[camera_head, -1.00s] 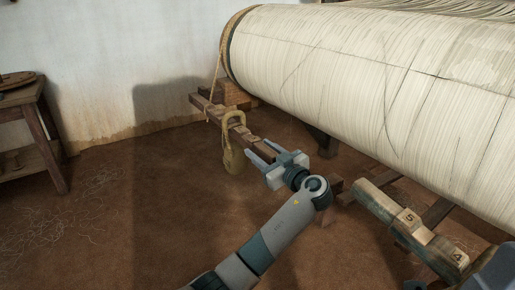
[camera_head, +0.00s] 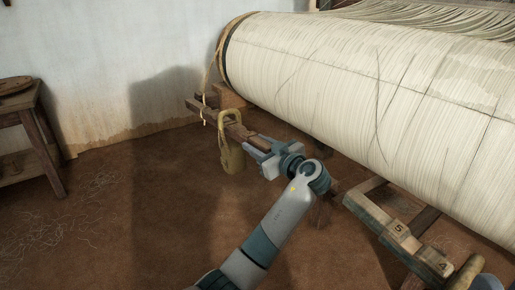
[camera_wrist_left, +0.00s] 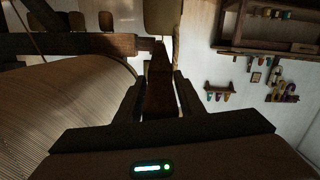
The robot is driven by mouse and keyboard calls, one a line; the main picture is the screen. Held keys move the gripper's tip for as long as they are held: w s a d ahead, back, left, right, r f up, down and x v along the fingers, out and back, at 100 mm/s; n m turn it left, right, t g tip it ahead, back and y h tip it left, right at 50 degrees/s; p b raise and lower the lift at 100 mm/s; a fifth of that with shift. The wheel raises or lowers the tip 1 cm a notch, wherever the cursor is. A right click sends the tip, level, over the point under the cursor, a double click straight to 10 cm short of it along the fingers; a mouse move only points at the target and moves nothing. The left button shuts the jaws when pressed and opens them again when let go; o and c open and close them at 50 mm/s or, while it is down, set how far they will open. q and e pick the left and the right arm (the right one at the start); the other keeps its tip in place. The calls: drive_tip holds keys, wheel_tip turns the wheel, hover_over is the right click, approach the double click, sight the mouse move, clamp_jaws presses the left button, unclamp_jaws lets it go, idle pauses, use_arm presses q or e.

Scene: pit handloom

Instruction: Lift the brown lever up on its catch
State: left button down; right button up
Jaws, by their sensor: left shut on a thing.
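The brown lever (camera_head: 239,132) is a long wooden bar by the left end of the big warp roller. It runs from the far left toward my arm. A brass-coloured weight (camera_head: 232,156) hangs from it by a loop. My left gripper (camera_head: 254,149) is shut on the near end of the lever, a finger on each side. In the left wrist view the lever (camera_wrist_left: 159,88) shows between the two fingers (camera_wrist_left: 157,98). I cannot make out the catch. My right gripper is not in view.
The warp roller (camera_head: 350,75) fills the upper right, close above my arm. A wooden frame (camera_head: 385,222) with marked blocks lies at the lower right. A small wooden table (camera_head: 38,130) stands at the left wall. The floor between is mostly open.

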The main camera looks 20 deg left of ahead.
sight(257, 138)
use_arm(q)
wheel_tip(257, 138, up, 3)
drive_tip(key=shift+w+p, duration=0.1)
drive_tip(key=shift+p, duration=0.4)
drive_tip(key=shift+a+f, duration=0.1)
drive_tip(key=c, duration=1.4)
unclamp_jaws()
drive_tip(key=shift+f, duration=0.1)
drive_tip(key=shift+f, duration=0.1)
